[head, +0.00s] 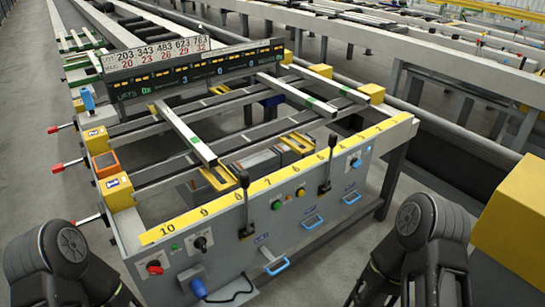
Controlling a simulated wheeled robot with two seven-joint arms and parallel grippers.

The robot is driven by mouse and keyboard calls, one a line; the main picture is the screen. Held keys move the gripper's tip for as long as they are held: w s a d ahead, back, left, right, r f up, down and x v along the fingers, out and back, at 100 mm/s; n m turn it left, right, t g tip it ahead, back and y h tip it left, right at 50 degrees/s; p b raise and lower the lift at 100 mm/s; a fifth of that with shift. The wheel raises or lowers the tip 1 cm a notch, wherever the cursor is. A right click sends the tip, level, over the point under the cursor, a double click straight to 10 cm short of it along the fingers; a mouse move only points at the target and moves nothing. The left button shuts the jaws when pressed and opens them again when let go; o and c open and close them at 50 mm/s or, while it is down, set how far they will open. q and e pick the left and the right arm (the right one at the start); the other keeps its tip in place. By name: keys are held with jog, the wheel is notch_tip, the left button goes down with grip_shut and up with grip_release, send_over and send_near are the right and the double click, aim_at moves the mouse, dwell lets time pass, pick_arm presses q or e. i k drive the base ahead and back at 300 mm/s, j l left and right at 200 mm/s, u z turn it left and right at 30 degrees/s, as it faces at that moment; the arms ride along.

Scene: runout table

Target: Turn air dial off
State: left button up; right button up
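The grey control panel on the front of the runout table carries several knobs. A red dial (154,267) is at its lower left end. A black dial (200,243) on a light plate is to the right of it. A small blue control (356,162) is near the panel's right end. The labels are too small to read, so I cannot tell which knob is the air dial or how it is set. My two arms show at the lower left and lower right, both apart from the panel. Neither gripper's fingers are in view.
Two black levers (244,203) (326,165) stick up from the panel. Blue handles (277,266) and a blue plug with a cable (199,289) protrude from its front. A yellow numbered strip (285,176) runs along the top. A yellow box (515,215) stands at the right.

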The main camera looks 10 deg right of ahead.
aim_at(355, 162)
jog(key=z, duration=1.25)
jog(key=i+l+z, duration=0.2)
jog(key=i+l, duration=0.35)
jog(key=i, duration=0.2)
jog(key=i+l, duration=0.3)
jog(key=i, duration=0.2)
